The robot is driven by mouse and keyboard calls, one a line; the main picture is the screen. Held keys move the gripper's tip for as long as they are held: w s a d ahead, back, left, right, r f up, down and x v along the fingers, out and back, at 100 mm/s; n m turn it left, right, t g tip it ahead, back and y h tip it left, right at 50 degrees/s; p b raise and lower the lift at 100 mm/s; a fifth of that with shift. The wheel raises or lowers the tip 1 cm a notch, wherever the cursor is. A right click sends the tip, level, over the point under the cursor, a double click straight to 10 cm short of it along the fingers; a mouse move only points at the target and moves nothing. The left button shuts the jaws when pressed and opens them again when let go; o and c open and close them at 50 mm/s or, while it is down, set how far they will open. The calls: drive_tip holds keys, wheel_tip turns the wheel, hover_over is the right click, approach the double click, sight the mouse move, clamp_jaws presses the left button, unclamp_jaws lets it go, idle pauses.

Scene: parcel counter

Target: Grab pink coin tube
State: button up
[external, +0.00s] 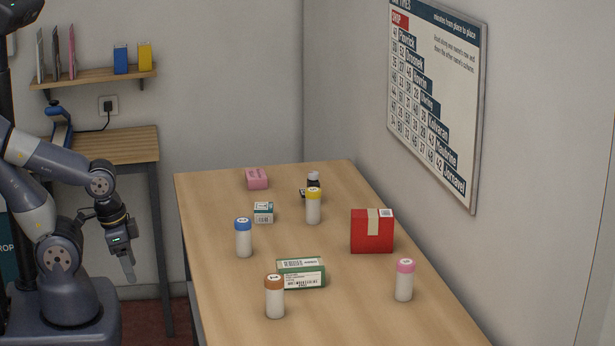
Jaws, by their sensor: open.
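The pink coin tube (404,281) stands upright near the front right of the wooden counter (225,290). It has a pink cap and a pale body. My gripper (128,268) hangs pointing down beyond the counter's left edge, well apart from the tube. It is open and appears empty. The gap between its fingers is hard to see from this side.
Other capped tubes stand upright: orange (275,297), blue (244,238) and yellow (313,206). A red box (372,231) stands behind the pink tube. A green-and-white box (301,273) lies mid-counter.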

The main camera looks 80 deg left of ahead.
sight(398, 264)
drive_tip(key=shift+f, duration=0.1)
